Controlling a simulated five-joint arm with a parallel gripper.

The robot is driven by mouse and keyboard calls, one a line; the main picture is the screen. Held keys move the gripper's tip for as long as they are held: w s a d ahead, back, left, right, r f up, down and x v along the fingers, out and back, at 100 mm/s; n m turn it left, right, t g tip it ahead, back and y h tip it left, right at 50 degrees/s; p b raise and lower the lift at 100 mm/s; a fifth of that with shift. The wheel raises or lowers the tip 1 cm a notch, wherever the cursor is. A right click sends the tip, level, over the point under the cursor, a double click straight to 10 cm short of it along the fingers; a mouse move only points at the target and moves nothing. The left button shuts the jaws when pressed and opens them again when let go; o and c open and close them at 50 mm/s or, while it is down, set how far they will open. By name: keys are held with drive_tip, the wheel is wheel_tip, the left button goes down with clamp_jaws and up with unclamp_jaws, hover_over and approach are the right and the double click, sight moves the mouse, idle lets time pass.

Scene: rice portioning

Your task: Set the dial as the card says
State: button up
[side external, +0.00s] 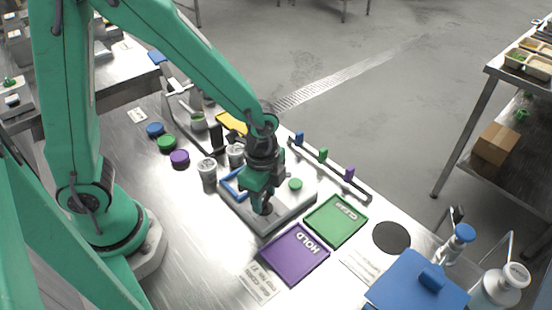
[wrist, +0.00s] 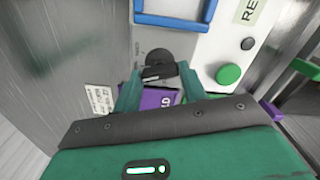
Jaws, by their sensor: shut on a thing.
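A pale grey machine (side external: 285,213) stands on the steel table, with a blue frame (side external: 231,186) and a green button (side external: 295,184) on top. In the wrist view, its black dial (wrist: 158,56) sits near the end of the panel. My gripper (side external: 262,207) points down over the machine and is shut on the dial; its fingers (wrist: 160,73) stand on either side of the knob. The dial's marks and pointer cannot be read. A printed white card (side external: 260,287) lies at the front of the table; it is too small to read fully.
A purple HOLD tray (side external: 275,256) and green CLEAN tray (side external: 318,222) lie in front and right of the machine.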

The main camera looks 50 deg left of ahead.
sight(264, 198)
idle(0.3)
drive_tip(key=o, duration=1)
drive_tip(key=shift+r, duration=0.15)
drive_tip(key=shift+r, duration=3.8)
drive_tip(key=s+a+r+n+t, duration=0.2)
drive_tip(key=a+r+n, duration=0.2)
drive_tip(key=s+a+r+n+t, duration=0.1)
drive_tip(key=s+a+r+n, duration=0.1)
drive_tip(key=a+r+n, duration=0.2)
drive_tip(key=s+a+r+n+t, duration=0.2)
drive_tip(key=a+r+n, duration=0.2)
drive_tip(key=n, duration=0.2)
drive_tip(key=shift+s+t, duration=0.2)
drive_tip(key=shift+t, duration=0.1)
